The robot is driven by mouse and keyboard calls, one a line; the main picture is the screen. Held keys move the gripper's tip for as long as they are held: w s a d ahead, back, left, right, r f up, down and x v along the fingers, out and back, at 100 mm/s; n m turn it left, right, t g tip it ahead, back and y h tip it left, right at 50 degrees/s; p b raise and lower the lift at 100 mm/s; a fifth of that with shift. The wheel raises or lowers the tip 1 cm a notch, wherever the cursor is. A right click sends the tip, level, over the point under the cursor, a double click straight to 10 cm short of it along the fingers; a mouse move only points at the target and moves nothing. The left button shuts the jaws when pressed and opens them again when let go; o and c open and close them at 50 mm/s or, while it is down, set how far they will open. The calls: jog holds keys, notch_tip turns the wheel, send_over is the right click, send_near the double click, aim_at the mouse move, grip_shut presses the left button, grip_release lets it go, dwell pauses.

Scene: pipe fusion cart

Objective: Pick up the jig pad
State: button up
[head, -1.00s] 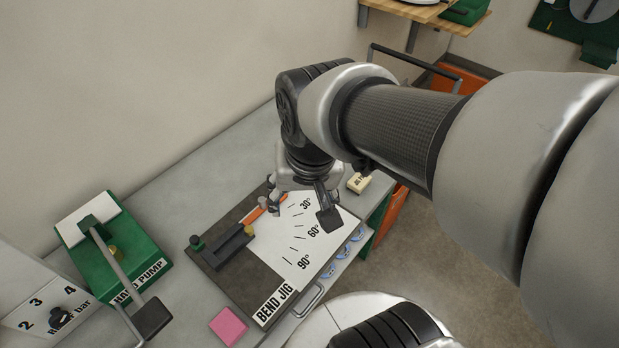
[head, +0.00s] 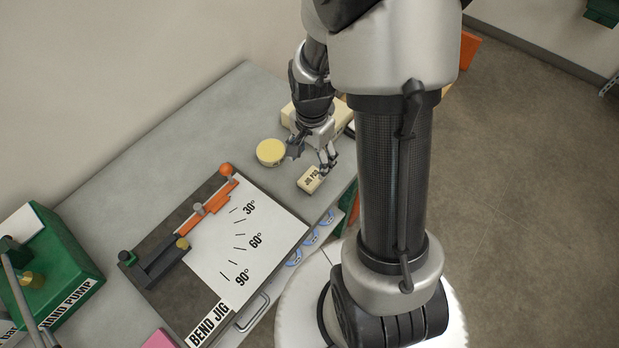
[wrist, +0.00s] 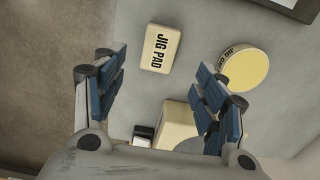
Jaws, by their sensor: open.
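The jig pad (head: 311,180) is a small cream block with black lettering, lying flat on the grey bench top near its right edge. In the wrist view the jig pad (wrist: 160,48) shows its "JIG PAD" label, ahead of the fingertips and between their lines. My gripper (head: 312,160) is over the bench just behind and above the pad. In the wrist view my gripper (wrist: 160,75) has its two blue-padded fingers wide apart with nothing between them. It is apart from the pad.
A round cream-yellow piece (head: 270,152) lies left of the pad, and a larger cream block (head: 330,117) stands behind my gripper. The bend jig (head: 160,290) with its orange lever (head: 205,208) occupies the bench to the left. A green hand pump (head: 60,262) stands at far left.

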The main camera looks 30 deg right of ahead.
aim_at(312, 177)
notch_tip(312, 177, down, 10)
jog(key=b, duration=0.3)
jog(key=shift+r, duration=0.35)
jog(key=c, duration=1.2)
jog(key=shift+o, duration=0.2)
jog(key=shift+r, duration=0.1)
notch_tip(312, 177, up, 20)
jog(key=p, duration=0.6)
jog(key=o, duration=0.5)
jog(key=c, duration=0.4)
